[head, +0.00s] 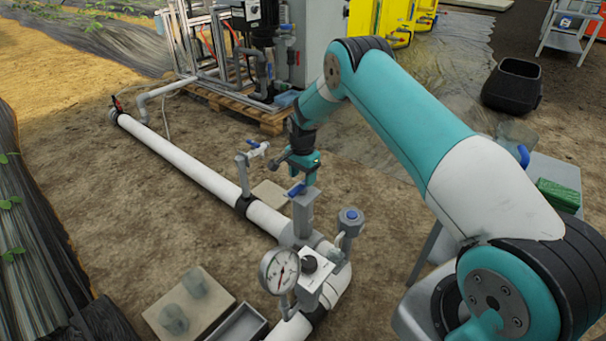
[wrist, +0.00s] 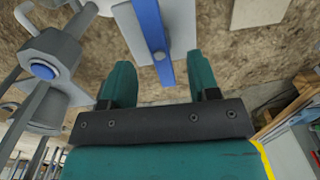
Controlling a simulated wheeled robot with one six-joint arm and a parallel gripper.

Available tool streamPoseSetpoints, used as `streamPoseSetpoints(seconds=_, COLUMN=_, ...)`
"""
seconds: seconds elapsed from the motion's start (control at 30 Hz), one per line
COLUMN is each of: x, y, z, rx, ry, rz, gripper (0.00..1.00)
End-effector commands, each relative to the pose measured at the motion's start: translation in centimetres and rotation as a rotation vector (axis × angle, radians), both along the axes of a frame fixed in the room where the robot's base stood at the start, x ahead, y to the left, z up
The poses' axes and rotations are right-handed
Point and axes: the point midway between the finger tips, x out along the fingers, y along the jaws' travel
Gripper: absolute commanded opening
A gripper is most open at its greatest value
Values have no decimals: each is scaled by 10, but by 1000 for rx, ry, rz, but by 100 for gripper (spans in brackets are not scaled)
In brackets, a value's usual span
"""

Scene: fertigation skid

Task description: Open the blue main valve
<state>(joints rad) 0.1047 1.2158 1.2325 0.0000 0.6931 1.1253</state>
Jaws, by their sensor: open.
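The blue main valve lever (head: 297,189) sits on a grey valve body (head: 303,215) on the white pipe. In the wrist view the blue lever (wrist: 153,40) runs from the top of the picture down between my two fingers, with a gap on each side. My gripper (head: 301,180) points down just over the lever in the head view. It also shows in the wrist view (wrist: 160,72), with its teal fingers open and holding nothing. Whether the fingertips reach down to the lever's height I cannot tell.
A pressure gauge (head: 279,271) and a blue-capped grey fitting (head: 350,217) stand close by on the pipe. A pump skid on a pallet (head: 240,112) is behind. Bare soil lies left of the pipe.

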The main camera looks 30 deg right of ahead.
Motion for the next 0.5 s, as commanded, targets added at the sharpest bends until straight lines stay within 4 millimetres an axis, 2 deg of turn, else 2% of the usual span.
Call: streamPoseSetpoints(seconds=0.5, x=0, y=0, z=-3, rx=0, ry=0, rz=49, gripper=55)
